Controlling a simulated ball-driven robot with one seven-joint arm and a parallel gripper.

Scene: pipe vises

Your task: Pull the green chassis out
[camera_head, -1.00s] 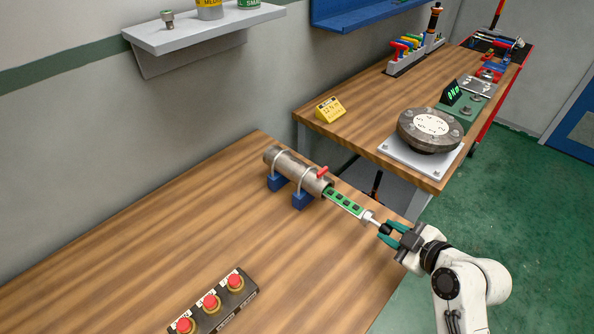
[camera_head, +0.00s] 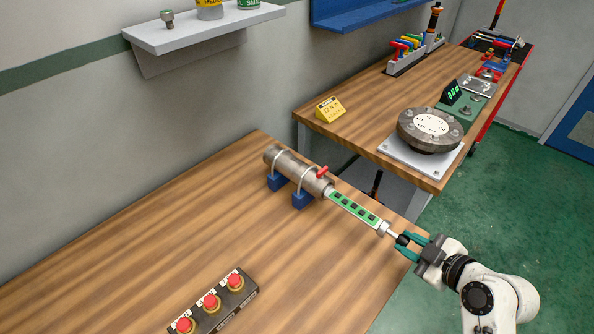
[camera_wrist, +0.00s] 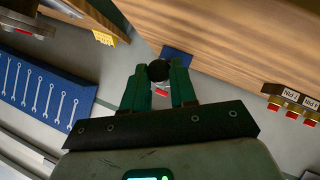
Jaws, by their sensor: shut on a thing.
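The green chassis (camera_head: 354,208) is a narrow strip with dark parts on it. In the head view it sticks out of the near end of the brown pipe (camera_head: 297,171); I cannot tell whether its far end is still inside. A light cap and rod (camera_head: 385,229) are at its outer end. My gripper (camera_head: 404,240), with green fingers, is shut on the dark knob at the end of that rod. In the wrist view the black round knob (camera_wrist: 159,71) sits between my fingertips. The pipe lies in two blue vises (camera_head: 303,200) with a red handle.
A box with red buttons (camera_head: 212,304) stands on the wooden bench (camera_head: 150,240) at the front. A second bench behind holds a round flange on a white plate (camera_head: 411,155) and a yellow display (camera_head: 330,109). The floor at the right is clear.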

